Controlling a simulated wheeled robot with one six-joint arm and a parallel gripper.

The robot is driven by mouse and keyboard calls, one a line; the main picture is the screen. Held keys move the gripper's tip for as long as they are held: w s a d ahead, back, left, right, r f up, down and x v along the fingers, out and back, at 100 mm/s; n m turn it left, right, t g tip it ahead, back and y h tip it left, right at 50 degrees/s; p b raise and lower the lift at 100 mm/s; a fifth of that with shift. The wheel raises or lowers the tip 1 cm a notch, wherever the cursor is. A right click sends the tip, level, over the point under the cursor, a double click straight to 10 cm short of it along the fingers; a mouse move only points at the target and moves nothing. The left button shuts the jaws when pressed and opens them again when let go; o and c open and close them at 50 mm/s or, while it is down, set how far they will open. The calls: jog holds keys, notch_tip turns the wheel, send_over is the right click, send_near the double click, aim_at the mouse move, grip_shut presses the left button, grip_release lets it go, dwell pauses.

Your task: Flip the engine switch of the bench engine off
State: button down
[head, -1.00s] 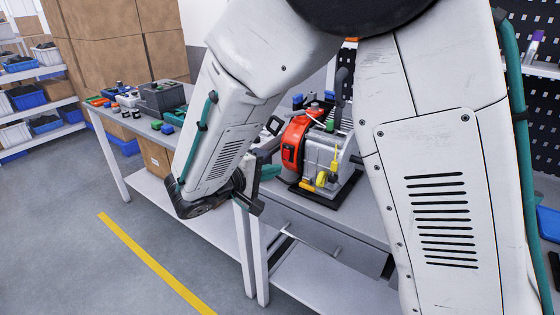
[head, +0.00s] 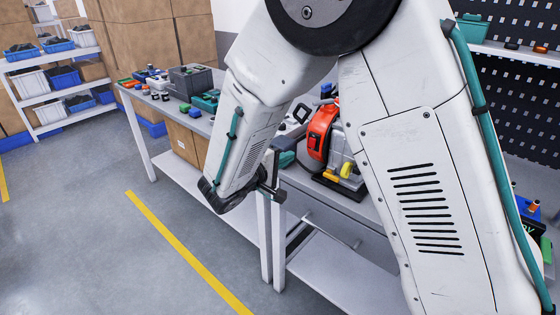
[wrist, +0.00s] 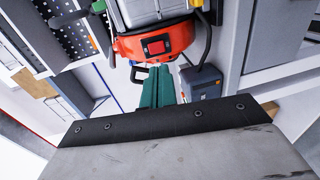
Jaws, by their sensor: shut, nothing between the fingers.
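The bench engine (head: 323,130) stands on the workbench in the head view, with a red housing and yellow parts low on its front. My arm covers much of its right side. In the wrist view the red housing (wrist: 178,40) is at the top, upside down, and bears a dark panel with a red engine switch (wrist: 158,47). The switch's position is too small to tell. My gripper (wrist: 157,72) has teal fingers, shut and empty, pointing toward the housing just below the switch in the picture. In the head view its teal part (head: 287,158) shows left of the engine; contact cannot be told.
A dark grey box (wrist: 200,82) is close beside my fingers in the wrist view. Shelves with bins (head: 60,80) stand at the far left. The floor in front is clear.

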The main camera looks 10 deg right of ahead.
aim_at(311, 146)
jog(key=x, duration=0.9)
